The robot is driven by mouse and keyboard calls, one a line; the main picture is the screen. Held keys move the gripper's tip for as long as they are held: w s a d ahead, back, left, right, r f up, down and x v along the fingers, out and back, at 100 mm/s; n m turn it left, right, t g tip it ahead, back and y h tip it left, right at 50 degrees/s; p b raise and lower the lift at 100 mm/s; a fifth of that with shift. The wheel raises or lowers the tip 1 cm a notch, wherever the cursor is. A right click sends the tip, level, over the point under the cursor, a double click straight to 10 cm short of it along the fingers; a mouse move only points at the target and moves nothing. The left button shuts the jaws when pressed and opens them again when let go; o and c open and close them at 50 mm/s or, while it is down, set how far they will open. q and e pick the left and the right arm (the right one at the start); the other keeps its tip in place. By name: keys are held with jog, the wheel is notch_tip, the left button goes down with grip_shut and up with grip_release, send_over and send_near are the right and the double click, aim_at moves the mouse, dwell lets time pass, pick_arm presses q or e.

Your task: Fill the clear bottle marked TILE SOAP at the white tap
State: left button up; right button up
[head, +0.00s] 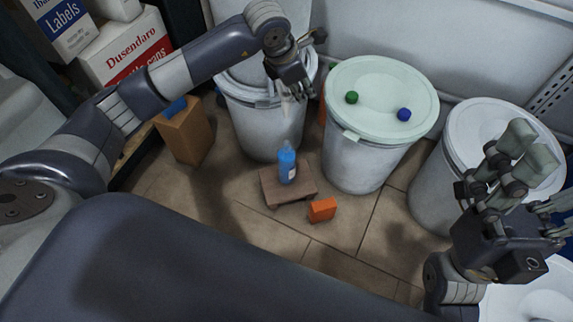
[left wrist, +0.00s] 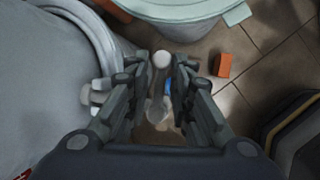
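A clear, translucent bottle (left wrist: 157,108) with a round white top shows between the fingers of my left gripper (left wrist: 162,66) in the left wrist view. In the head view my left gripper (head: 290,88) is beside the left drum, and the bottle (head: 286,106) hangs faintly below its fingers, above the floor. The fingers appear closed on it; its marking cannot be read. A white tap (left wrist: 97,95) sticks out of the drum wall at the left in the wrist view, left of the bottle. My right gripper (head: 515,170) is raised at the right, away from these things; its finger gap is unclear.
A blue bottle (head: 287,165) stands on a low wooden stool (head: 271,188), with an orange box (head: 322,210) beside it. The left drum (head: 262,130), middle drum (head: 365,155) and right drum (head: 440,180) line the wall. A cardboard box (head: 184,137) stands at left.

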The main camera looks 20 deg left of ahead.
pick_arm(q)
jog(key=shift+o, duration=0.9)
jog(key=shift+w+a+f, duration=0.1)
jog(key=shift+f, duration=0.05)
jog(key=shift+w, duration=0.1)
jog(key=shift+a, duration=0.1)
jog(key=o, duration=0.4)
jog(key=shift+r, duration=0.3)
jog(key=shift+p+v, duration=1.45)
jog(key=shift+v, duration=0.65)
